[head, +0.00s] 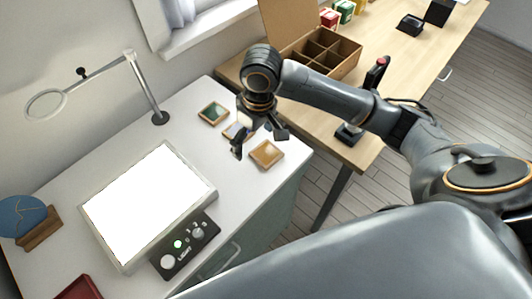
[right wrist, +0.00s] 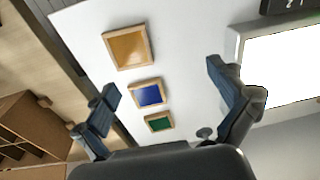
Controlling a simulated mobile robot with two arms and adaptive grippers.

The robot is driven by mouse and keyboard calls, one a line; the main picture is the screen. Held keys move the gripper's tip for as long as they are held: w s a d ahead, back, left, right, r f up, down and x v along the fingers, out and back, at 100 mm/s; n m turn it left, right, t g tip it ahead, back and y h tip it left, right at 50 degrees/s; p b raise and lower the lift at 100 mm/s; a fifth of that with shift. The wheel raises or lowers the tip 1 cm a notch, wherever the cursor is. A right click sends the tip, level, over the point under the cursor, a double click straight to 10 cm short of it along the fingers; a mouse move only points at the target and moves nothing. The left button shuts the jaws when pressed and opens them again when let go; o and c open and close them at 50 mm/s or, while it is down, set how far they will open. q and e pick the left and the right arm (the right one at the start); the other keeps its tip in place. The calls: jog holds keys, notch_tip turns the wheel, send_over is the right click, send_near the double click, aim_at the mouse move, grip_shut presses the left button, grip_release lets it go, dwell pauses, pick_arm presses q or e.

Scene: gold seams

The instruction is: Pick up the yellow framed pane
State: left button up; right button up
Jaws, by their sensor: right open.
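The yellow framed pane (head: 266,154) lies flat on the white table near its right edge, a square amber pane in a light wooden frame. It also shows in the right wrist view (right wrist: 128,46), beyond the fingertips. My right gripper (head: 259,141) is open and empty above the table, beside the yellow pane. In the right wrist view the blue framed pane (right wrist: 150,94) lies between my open fingers (right wrist: 160,80). In the head view the gripper partly hides the blue pane. The green framed pane (head: 213,113) lies farther back. My left gripper is out of view.
A lit white light panel (head: 150,205) with a black control box (head: 185,246) fills the table's middle. A magnifier lamp (head: 147,88) stands behind. A blue disc on a wooden stand (head: 38,236) is at left. A wooden desk with a divided cardboard box (head: 328,50) adjoins at right.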

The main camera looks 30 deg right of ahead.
jog(key=w+d+r+m+h, duration=0.1)
jog(key=w+d+r, duration=0.1)
jog(key=d+r, duration=0.2)
send_over(265, 152)
jog(key=shift+g, duration=0.3)
jog(key=f, duration=0.8)
jog(key=shift+s+f, duration=0.1)
jog(key=shift+s, duration=0.2)
jog(key=shift+w+f+p, duration=0.15)
jog(key=shift+f+p, duration=0.1)
jog(key=shift+f, duration=1.15)
jog(key=shift+w+f+p, duration=0.15)
jog(key=shift+f+p, duration=0.05)
jog(key=shift+f, duration=1.15)
jog(key=c, duration=1.3)
